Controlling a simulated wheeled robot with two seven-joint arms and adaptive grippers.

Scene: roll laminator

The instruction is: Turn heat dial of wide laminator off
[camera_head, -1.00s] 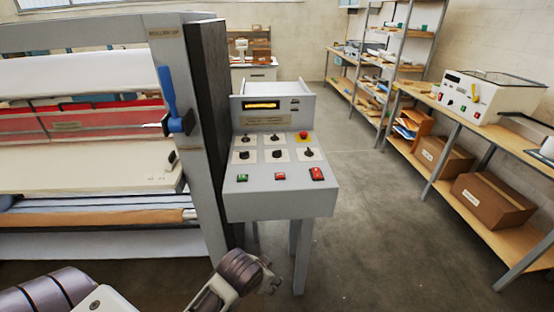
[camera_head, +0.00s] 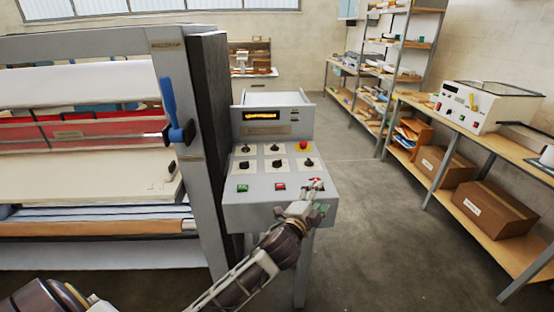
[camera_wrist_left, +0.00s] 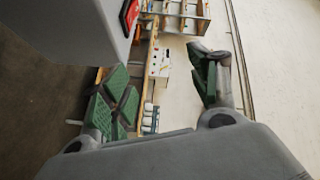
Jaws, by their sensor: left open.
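The wide laminator (camera_head: 75,165) stands at the left with its grey control console (camera_head: 262,212) at its right end. The console has several black dials in two rows, including a top-left dial (camera_head: 245,148), a lower-middle dial (camera_head: 277,163) and a lower-right dial (camera_head: 308,162). Their labels are too small to read, so I cannot tell which is the heat dial. My left gripper (camera_head: 316,194) is open and empty at the console's front right corner, by the red rocker switch. In the left wrist view, its green-padded fingers (camera_wrist_left: 161,92) are apart, with the console's grey edge (camera_wrist_left: 65,30) at upper left.
A red emergency button (camera_head: 303,146) sits top right on the panel, and a lit display (camera_head: 261,115) above. Green (camera_head: 242,188) and red (camera_head: 280,187) buttons line the front. A bench with a smaller machine (camera_head: 489,105) stands right; open floor lies between.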

